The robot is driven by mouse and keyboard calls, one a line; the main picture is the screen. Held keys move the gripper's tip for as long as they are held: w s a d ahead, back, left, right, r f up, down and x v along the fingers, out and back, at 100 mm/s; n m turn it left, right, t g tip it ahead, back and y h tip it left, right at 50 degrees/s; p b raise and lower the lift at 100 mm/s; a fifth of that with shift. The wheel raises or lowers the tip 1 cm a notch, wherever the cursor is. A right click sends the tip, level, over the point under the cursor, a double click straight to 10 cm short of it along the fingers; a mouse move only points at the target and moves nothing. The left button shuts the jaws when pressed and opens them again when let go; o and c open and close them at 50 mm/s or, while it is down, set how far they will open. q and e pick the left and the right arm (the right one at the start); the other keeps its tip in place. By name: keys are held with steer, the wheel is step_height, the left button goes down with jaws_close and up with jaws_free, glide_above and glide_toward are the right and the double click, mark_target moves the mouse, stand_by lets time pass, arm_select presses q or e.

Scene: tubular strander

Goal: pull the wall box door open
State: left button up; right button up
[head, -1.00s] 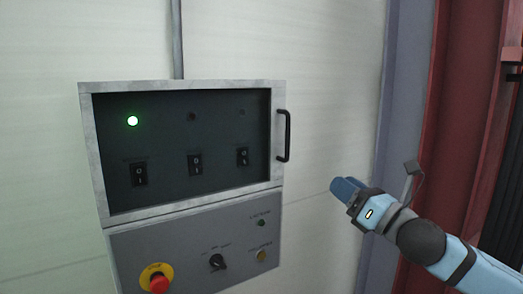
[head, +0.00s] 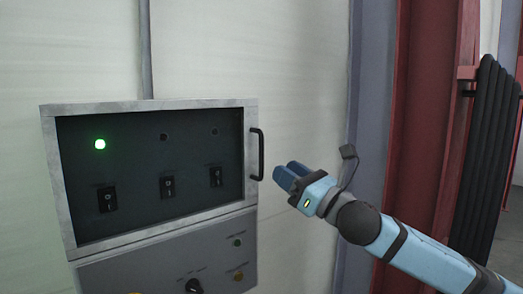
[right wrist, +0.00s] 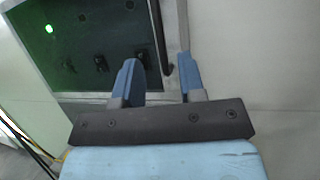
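The wall box door (head: 150,219) has a light metal frame around a dark window and appears shut on the box. Its black bar handle (head: 257,155) stands upright on the right side of the frame. My right gripper (head: 284,177) is just right of the handle's lower part, with a small gap in the head view. In the right wrist view its two blue fingers (right wrist: 160,70) are spread and empty. The handle (right wrist: 163,45) shows there between the fingertips in the picture; whether it lies between them in depth I cannot tell. My left gripper is not in view.
Behind the window are a lit green lamp (head: 100,144) and several black switches. A grey lower panel (head: 160,275) with a knob sits below the door. A red steel column (head: 425,130) and black hoses (head: 487,150) stand at the right. The wall right of the box is clear.

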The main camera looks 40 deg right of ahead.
mark_target(261, 174)
steer(key=p+x, duration=0.2)
steer(key=x, duration=0.6)
steer(key=shift+c, duration=0.2)
jaws_close()
